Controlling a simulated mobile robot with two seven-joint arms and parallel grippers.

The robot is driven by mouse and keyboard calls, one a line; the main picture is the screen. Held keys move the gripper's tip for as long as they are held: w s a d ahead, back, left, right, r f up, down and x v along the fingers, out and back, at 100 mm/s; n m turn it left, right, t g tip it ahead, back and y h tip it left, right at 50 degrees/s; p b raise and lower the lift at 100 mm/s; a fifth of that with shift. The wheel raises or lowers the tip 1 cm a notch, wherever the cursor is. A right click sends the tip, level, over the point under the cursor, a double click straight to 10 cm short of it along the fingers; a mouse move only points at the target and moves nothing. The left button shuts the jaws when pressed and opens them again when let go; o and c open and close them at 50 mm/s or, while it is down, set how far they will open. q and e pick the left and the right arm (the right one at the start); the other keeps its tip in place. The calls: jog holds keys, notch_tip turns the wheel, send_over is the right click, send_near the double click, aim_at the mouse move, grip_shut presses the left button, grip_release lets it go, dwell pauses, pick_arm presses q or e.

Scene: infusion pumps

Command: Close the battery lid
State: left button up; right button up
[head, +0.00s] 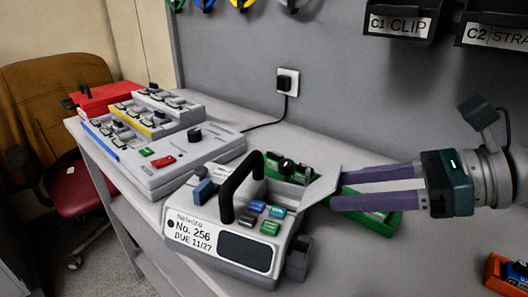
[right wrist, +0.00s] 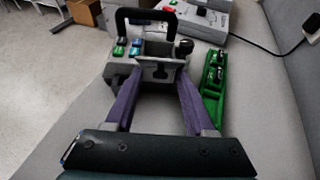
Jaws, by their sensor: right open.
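The infusion pump (head: 225,240) is a grey box with a black handle, colored buttons and a label reading No. 256, standing on the grey bench. It also shows in the right wrist view (right wrist: 118,70). Its battery lid (head: 320,186) is a light grey flap on the pump's right side, standing open and tilted outward. In the right wrist view the lid (right wrist: 153,88) lies ahead, between the fingertips. My right gripper (head: 333,189) is open, its purple fingers reaching in from the right to the lid's outer edge; whether they touch it I cannot tell. My left gripper is not in view.
A green tray (head: 385,219) with dark items lies behind the pump and under my right fingers. A grey charger station (head: 160,160) stands at the left, with a red case (head: 97,97) behind it. An orange bin (head: 505,275) is at the lower right.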

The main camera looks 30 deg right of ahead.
grip_shut()
dwell(0.4)
